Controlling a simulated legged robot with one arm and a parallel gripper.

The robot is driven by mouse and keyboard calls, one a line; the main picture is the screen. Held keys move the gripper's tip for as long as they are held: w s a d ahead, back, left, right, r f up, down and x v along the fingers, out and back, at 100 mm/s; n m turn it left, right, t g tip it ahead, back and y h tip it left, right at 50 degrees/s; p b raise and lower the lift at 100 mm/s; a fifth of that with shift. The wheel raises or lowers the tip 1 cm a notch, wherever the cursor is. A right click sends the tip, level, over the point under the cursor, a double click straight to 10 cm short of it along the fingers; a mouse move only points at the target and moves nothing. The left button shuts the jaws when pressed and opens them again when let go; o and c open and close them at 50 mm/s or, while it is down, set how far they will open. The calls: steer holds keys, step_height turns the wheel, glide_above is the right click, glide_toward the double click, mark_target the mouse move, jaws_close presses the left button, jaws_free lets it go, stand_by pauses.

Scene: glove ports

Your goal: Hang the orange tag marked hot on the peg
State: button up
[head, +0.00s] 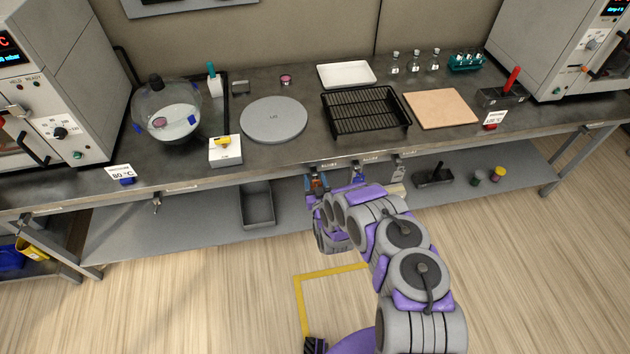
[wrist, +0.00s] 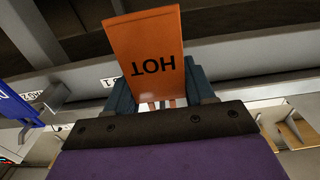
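The orange tag (wrist: 147,45) fills the upper middle of the wrist view, its word HOT upside down in the picture. My gripper (wrist: 162,95) has one dark teal finger on each side of the tag's near end. I cannot tell whether the fingers press on it. In the head view my gripper (head: 318,183) is at the bench's front edge, by the left of three close-set hooks, and mostly hides the tag. A separate peg (head: 157,203) sticks out below the bench edge further left, bare as far as I see.
A blue tag (head: 359,174) hangs just right of my gripper, and a pale tag (head: 397,187) further right. The lower shelf (head: 210,228) runs beneath, with a grey bin (head: 257,205) on it. The floor in front is clear.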

steer(key=c, duration=0.5)
steer(key=shift+r+p, duration=0.25)
steer(key=shift+p, duration=0.05)
steer(key=shift+s, duration=0.15)
steer(key=shift+s+d+p, duration=0.25)
steer(key=shift+s+p, duration=0.2)
steer(key=shift+s, duration=0.2)
stand_by(0.3)
steer(key=shift+s+d+r+p, duration=0.2)
steer(key=shift+s+r+p, duration=0.05)
steer(key=shift+s+p, duration=0.45)
steer(key=shift+s, duration=0.2)
